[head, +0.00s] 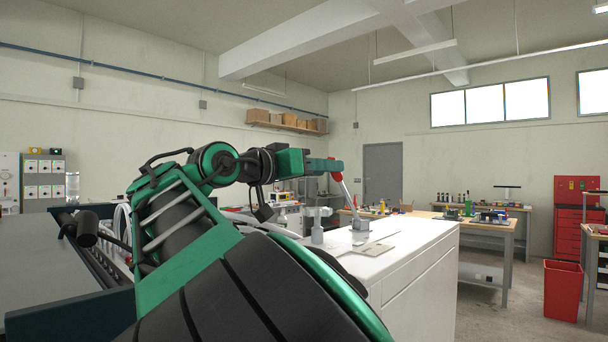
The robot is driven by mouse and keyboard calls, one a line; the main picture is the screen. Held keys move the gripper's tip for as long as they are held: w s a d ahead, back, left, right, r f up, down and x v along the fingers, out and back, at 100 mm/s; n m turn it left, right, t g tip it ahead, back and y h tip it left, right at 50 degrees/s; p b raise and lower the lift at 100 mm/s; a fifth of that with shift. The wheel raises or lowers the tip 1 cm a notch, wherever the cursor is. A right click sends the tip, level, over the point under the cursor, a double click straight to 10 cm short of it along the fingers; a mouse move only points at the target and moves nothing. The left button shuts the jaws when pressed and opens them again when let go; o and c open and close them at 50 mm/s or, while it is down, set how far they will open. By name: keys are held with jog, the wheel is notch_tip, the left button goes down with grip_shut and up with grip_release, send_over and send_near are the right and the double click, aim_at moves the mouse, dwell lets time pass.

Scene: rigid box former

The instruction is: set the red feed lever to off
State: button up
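My arm reaches from the lower left across the head view. Its far end, with my gripper (338,177), is small and shows red there. A slanted grey rod (347,195) runs from this red part down to a small grey block (360,233) on the white counter (415,262). I cannot tell whether the red belongs to the feed lever's handle or to my arm. The fingers are too small to make out, so open or shut does not show. No lever marking or off position can be read.
A flat grey plate (379,248) lies on the counter beside the block. A grey post-like fixture (317,228) stands to the left. A workbench (490,222) with small items, a red bin (563,290) and a red tool cabinet (572,225) stand at the right. Floor between counter and bench is clear.

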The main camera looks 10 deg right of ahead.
aim_at(345, 192)
jog(key=x, duration=0.7)
jog(key=shift+w+d, duration=0.2)
jog(key=shift+d, duration=0.05)
